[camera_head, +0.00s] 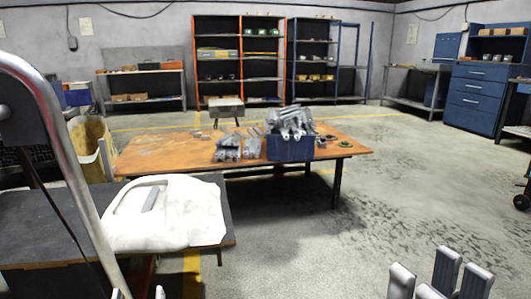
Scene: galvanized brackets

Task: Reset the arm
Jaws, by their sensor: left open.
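My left gripper (138,294) barely shows at the bottom edge of the head view, left of centre. Only two small pale tips are visible, set apart, with nothing seen between them. My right gripper (438,279) shows at the bottom right as several grey finger parts pointing up, over the bare floor. Its lower part is cut off by the frame, so its opening cannot be judged. I see no object at its fingers. Both arms are otherwise out of the picture.
A curved metal bar (62,150) rises close at left. A dark bench (50,232) carries a white cloth-like item (165,212). Beyond, a wooden table (180,150) holds a blue bin (290,150) of grey brackets. Open floor (400,190) lies at right.

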